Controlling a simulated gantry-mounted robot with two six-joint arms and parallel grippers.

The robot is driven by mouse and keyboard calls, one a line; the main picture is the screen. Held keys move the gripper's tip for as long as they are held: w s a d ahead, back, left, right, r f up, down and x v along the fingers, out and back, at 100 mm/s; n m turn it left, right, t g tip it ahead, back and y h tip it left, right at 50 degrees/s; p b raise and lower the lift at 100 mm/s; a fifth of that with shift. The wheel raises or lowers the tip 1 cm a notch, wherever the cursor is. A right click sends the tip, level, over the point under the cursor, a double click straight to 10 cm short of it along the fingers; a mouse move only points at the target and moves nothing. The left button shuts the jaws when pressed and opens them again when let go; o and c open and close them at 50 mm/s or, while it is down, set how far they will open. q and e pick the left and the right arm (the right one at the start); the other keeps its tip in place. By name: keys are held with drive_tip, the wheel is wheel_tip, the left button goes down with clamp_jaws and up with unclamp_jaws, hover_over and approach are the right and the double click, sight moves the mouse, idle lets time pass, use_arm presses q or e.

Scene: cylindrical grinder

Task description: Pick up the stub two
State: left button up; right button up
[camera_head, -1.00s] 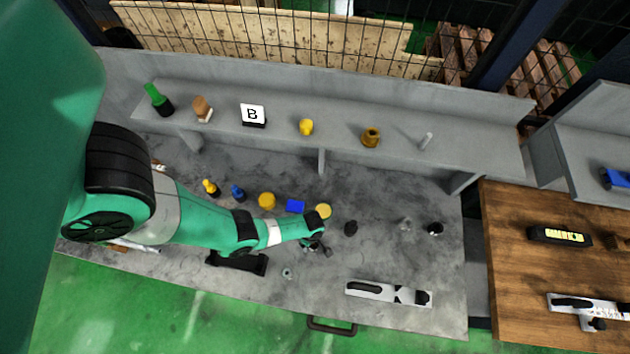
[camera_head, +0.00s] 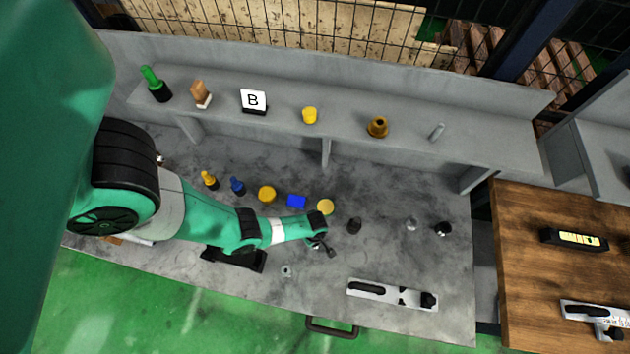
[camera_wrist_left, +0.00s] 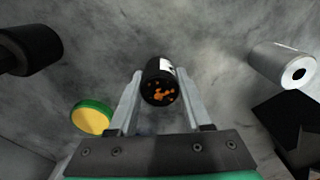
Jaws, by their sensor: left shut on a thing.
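My left gripper (camera_wrist_left: 158,95) is shut on a short black stub with a white patch and orange marks on its end (camera_wrist_left: 160,86). The stub lies between the two grey fingers in the wrist view; whether it touches the bench below I cannot tell. In the head view my left gripper (camera_head: 325,250) is low over the grey bench, and the arm and wrist largely hide what it holds. My right gripper is not in view.
The wrist view shows a black cylinder (camera_wrist_left: 30,48), a yellow-green disc (camera_wrist_left: 92,117) and a silver cylinder (camera_wrist_left: 283,65) around the fingers. A yellow round piece (camera_head: 325,206) and a dark piece (camera_head: 354,226) stand near the gripper. A shelf (camera_head: 280,125) runs behind.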

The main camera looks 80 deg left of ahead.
use_arm(q)
clamp_jaws()
idle(0.9)
